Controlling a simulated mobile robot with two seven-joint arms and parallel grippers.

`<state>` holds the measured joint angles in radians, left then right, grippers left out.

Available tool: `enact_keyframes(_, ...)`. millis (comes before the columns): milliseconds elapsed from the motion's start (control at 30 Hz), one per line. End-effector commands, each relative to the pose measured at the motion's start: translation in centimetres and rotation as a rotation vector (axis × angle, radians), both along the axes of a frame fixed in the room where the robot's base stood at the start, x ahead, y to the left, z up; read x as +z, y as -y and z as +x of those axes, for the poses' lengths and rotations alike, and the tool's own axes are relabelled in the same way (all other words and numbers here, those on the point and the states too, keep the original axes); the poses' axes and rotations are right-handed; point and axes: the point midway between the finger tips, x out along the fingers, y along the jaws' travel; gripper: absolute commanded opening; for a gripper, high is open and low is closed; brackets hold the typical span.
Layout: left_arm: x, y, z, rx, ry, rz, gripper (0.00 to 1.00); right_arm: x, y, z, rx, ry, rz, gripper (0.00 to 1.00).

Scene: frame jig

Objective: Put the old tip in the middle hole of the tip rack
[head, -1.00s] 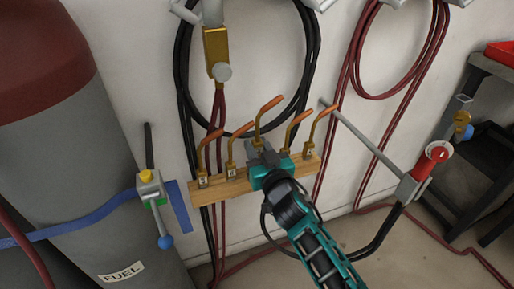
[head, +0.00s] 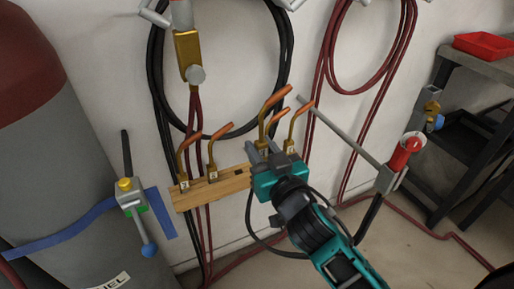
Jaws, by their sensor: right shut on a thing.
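The wooden tip rack (head: 222,187) is in front of the wall, with bent copper tips in brass bases. Two stand at its left, (head: 184,155) and (head: 214,152). A dark empty hole (head: 239,172) shows in its middle. Two more tips, (head: 265,127) and (head: 295,124), show at its right end, their lower parts partly covered by my gripper. My right gripper (head: 266,152) is shut on the old tip (head: 271,103), which points up and right and overlaps the tip behind it. It is right of the middle hole. My left gripper is not in view.
A brass torch body (head: 188,58) hangs above the rack.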

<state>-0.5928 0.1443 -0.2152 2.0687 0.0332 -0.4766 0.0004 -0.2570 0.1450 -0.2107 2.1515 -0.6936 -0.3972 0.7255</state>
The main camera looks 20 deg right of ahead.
Motion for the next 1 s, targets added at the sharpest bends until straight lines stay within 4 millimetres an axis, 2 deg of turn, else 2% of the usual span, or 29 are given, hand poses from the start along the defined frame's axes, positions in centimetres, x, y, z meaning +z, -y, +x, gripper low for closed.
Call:
enact_keyframes(267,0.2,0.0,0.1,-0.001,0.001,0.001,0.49,-2.4,-0.2,3.6,0.001,0.004,-0.003,0.03)
enact_keyframes(500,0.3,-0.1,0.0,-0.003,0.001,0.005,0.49,-5.1,-1.3,7.4,0.023,-0.002,0.006,0.03)
enact_keyframes(600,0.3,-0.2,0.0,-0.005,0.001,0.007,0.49,-5.9,-1.8,8.5,0.034,-0.004,0.010,0.03)
enact_keyframes(1000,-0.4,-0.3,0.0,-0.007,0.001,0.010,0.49,-7.1,-2.2,9.1,0.044,-0.006,0.013,0.03)
